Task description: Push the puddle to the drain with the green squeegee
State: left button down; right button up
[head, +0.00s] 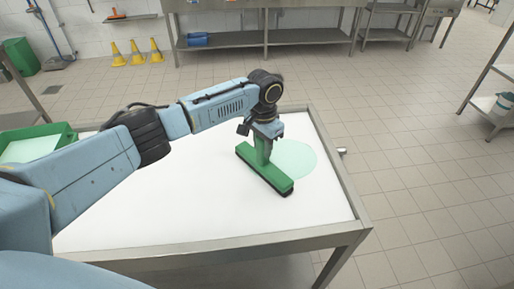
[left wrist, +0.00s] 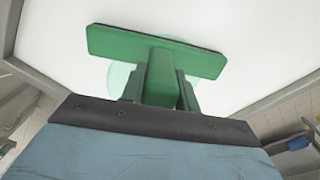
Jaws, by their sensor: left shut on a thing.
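The green squeegee (head: 268,172) stands on the white table top (head: 170,210), its long head low at the surface. My left gripper (head: 266,130) is shut on its upright handle. In the left wrist view the squeegee (left wrist: 110,42) shows its broad head beyond the handle, with the left gripper's fingers (left wrist: 158,90) on both sides of the handle. The pale green puddle (head: 299,158) lies on the table just right of the squeegee head, partly hidden by it; it also shows in the left wrist view (left wrist: 118,75). A small metal spout (head: 342,151) sticks out at the table's right edge. I see no drain opening. My right gripper is not in view.
A green bin (head: 62,131) stands at the table's left end. The table has a raised metal rim (head: 345,190). Yellow cones (head: 137,52) and steel shelving (head: 262,38) stand at the back wall. The tiled floor right of the table is clear.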

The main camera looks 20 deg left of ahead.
pick_arm(q)
jog(key=shift+w+d+r+b, duration=0.1)
jog(key=shift+w+d+b, duration=1.25)
jog(key=shift+w, duration=0.2)
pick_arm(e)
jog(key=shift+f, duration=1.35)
pick_arm(q)
jog(key=w+d+b, duration=0.1)
jog(key=b, duration=0.1)
jog(key=w+d+b, duration=0.1)
jog(key=b, duration=0.1)
jog(key=shift+w+d+b, duration=0.15)
jog(key=shift+w+b, duration=0.15)
jog(key=shift+b, duration=0.05)
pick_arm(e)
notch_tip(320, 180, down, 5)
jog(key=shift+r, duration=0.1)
pick_arm(q)
jog(key=shift+f, duration=0.25)
notch_tip(320, 180, up, 7)
jog(key=p, duration=0.8)
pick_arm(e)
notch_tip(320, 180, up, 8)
